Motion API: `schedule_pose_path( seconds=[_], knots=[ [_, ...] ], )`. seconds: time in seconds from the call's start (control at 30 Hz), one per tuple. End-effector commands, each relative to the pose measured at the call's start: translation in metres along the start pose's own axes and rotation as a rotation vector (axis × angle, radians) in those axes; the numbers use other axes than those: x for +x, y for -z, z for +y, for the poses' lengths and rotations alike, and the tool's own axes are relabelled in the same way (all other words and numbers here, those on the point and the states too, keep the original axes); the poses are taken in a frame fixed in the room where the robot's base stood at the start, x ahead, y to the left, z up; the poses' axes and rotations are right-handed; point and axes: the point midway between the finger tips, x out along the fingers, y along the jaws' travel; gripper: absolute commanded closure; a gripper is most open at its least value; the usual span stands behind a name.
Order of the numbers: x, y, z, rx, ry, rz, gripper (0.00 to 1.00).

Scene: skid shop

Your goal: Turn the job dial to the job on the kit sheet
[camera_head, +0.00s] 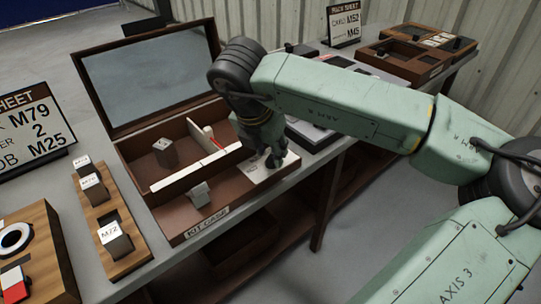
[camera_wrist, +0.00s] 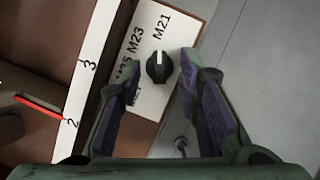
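The job dial is a black knob (camera_wrist: 158,68) with a white mark, on a white label plate (camera_wrist: 150,112) in the wrist view. Its mark points up toward M21; M23 and other, partly hidden labels follow to the left. In the head view the plate (camera_head: 257,171) sits at the kit case's right front, the knob hidden by my gripper (camera_head: 272,160). In the wrist view my gripper (camera_wrist: 161,66) is open, a finger on each side of the knob with gaps visible. I cannot tell its height over the knob. The kit sheet (camera_head: 36,125) at left reads job M25.
The kit case (camera_head: 185,225) has its lid open, with a block (camera_head: 165,152) inside and a numbered white strip with a red marker at 2 (camera_wrist: 40,106). A wooden rack (camera_head: 130,262) with labelled blocks stands left. More trays and a second sheet (camera_head: 344,24) are at the back.

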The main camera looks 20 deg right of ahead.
Motion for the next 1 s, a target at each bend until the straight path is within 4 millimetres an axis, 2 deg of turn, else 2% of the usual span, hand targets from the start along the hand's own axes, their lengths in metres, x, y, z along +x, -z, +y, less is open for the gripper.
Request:
schedule_pose_path(
  seconds=[0.13,0.43,0.9,1.0],
  knots=[
    [0.0115,0.0003,0.0002,-0.001,0.000,0.000,0.68],
    [0.0133,-0.0001,0.0001,-0.001,0.000,0.000,0.68],
    [0.0131,0.0000,0.0001,-0.001,0.000,0.000,0.99],
    [0.0130,0.0000,0.0001,-0.001,-0.001,0.000,1.00]
  ],
)
